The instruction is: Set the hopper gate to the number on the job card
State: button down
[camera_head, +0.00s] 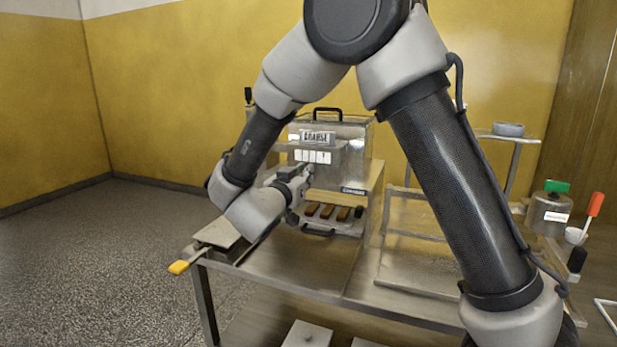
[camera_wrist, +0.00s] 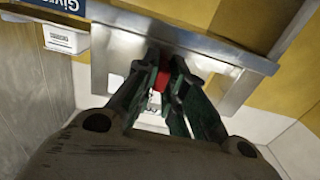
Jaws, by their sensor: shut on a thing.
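The hopper (camera_head: 350,165) is a metal box with a black top handle, standing on the bench. Its front bears a sign that seems to read "COARSE" (camera_head: 318,137) and a row of white plates (camera_head: 312,156), whose marks are too small to read. My gripper (camera_head: 303,173) is at the hopper's front, just below these plates. In the wrist view my gripper (camera_wrist: 164,92) has its dark green fingers shut on a small red knob (camera_wrist: 161,80) by a metal bracket (camera_wrist: 110,62). The fingers partly hide the knob and the white area behind it. I cannot make out a job card for certain.
Several brown bars (camera_head: 326,212) lie below the hopper. A yellow-handled tool (camera_head: 179,267) sticks out over the bench's left edge. A blue sign (camera_wrist: 62,4) shows in the wrist view.

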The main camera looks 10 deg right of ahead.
jog(key=c, duration=1.5)
grip_release()
jog(key=v, duration=1.2)
